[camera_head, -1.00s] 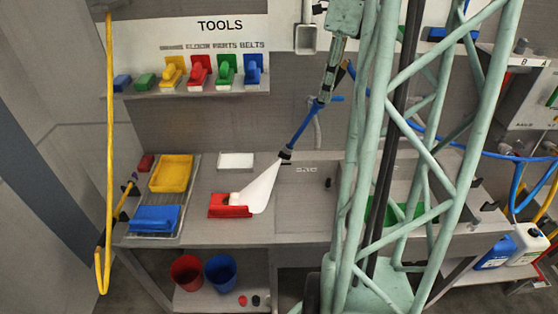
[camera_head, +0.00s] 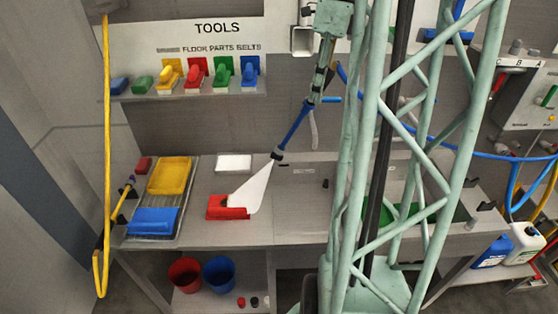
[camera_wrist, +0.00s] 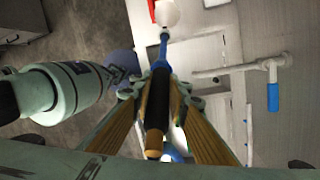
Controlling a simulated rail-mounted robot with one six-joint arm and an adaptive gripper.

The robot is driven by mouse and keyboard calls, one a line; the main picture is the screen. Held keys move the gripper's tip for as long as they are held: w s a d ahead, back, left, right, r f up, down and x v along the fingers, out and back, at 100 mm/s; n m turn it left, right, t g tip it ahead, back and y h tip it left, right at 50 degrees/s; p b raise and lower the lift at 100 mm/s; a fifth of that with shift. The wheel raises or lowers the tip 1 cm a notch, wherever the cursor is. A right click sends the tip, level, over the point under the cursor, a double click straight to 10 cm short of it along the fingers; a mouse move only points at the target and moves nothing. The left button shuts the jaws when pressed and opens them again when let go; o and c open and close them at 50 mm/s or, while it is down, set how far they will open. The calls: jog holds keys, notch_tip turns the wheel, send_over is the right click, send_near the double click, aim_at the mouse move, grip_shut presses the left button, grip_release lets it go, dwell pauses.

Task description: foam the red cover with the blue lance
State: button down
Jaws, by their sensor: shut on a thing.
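The red cover (camera_head: 228,213) lies on the grey counter, left of the sink area, with a dark spot at its top. The blue lance (camera_head: 293,129) slants down and left toward it. A white foam fan (camera_head: 252,190) spreads from the lance's nozzle onto the cover's right part and hides some of it. My gripper (camera_head: 316,94) is shut on the lance's upper end, above and right of the cover. In the wrist view the lance (camera_wrist: 164,52) runs between my fingers, and the red cover (camera_wrist: 152,11) shows partly beside white foam (camera_wrist: 167,14).
A yellow tray (camera_head: 170,176) and a blue tray (camera_head: 153,221) sit on a rack at left. A white tray (camera_head: 234,162) lies behind the cover. Red (camera_head: 184,272) and blue (camera_head: 219,272) buckets stand below. Coloured tools line the wall shelf (camera_head: 190,94). The blue hose (camera_head: 480,153) runs right.

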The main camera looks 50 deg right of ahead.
jog(key=shift+w+a, duration=0.15)
jog(key=w+a+p, duration=0.1)
jog(key=w+a, duration=0.7)
jog(key=w, duration=0.1)
jog(key=shift+w+a+p, duration=0.2)
jog(key=shift+a+p, duration=0.15)
dwell(3.3)
dwell(0.8)
jog(key=c, duration=3.1)
grip_release()
